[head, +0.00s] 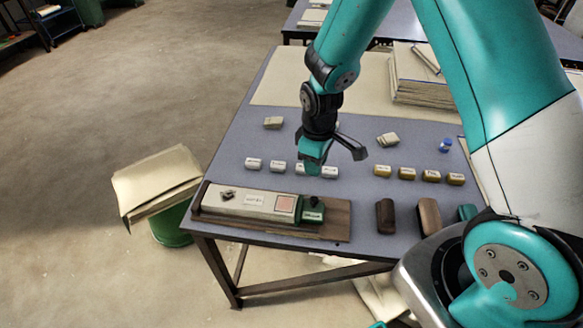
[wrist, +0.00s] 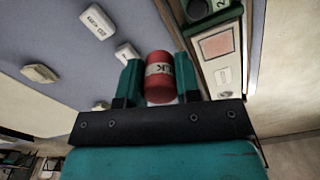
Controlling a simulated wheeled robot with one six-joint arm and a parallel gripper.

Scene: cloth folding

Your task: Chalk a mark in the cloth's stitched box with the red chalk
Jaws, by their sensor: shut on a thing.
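My gripper (head: 318,160) is above the table, behind the right part of the wooden board. In the wrist view its two green fingers (wrist: 158,62) are shut on a red chalk (wrist: 159,78), a short cylinder with a pale lettered band. The chalk cannot be made out in the head view. A long pale folded cloth (head: 230,203) lies on the board. A pinkish square, seemingly the stitched box (head: 285,203), is near its right end. The box also shows in the wrist view (wrist: 217,45), to the right of the chalk and apart from it.
A green labelled block (head: 313,212) sits on the wooden board (head: 338,225) beside the box. Several small white blocks (head: 253,163) and yellow blocks (head: 407,173) stand in a row. Dark rounded blocks (head: 385,216) are at front right. The blue-grey table (head: 225,165) is clear at the left.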

